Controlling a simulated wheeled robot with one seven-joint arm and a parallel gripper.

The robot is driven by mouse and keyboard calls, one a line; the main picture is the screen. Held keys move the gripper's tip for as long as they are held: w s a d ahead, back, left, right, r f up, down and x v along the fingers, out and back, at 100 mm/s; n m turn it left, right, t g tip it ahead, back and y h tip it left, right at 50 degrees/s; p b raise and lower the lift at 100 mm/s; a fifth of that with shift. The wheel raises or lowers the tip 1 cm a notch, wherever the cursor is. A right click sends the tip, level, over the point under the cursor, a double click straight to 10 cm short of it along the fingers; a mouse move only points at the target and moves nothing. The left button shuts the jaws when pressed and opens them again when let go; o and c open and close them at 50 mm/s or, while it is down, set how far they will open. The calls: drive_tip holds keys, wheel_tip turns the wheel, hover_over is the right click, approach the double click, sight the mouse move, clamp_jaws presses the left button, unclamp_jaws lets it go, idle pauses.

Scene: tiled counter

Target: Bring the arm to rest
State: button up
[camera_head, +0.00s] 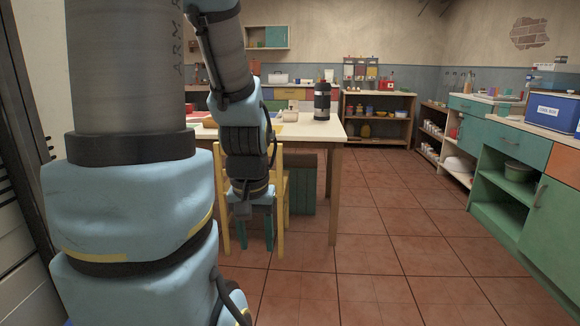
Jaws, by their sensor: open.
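My arm, in light blue and grey segments, fills the left of the head view. Its forearm hangs down in front of the table's near side. My gripper (252,212) is at its lower end, pointing down in front of a yellow chair (283,200). It is small and dark in this view, and its fingers are hard to make out against the chair. It is open, and I see nothing held in it.
A pale wooden table (318,134) stands behind my gripper, with a dark cylindrical jar (322,101) on it. Green cabinets (483,135) line the right. An open shelf (378,120) stands at the back. The tiled floor (400,240) at centre right is clear.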

wheel_tip(320, 180, up, 15)
drive_tip(key=p, duration=1.3)
drive_tip(key=shift+d+f, duration=0.15)
drive_tip(key=shift+c, duration=0.2)
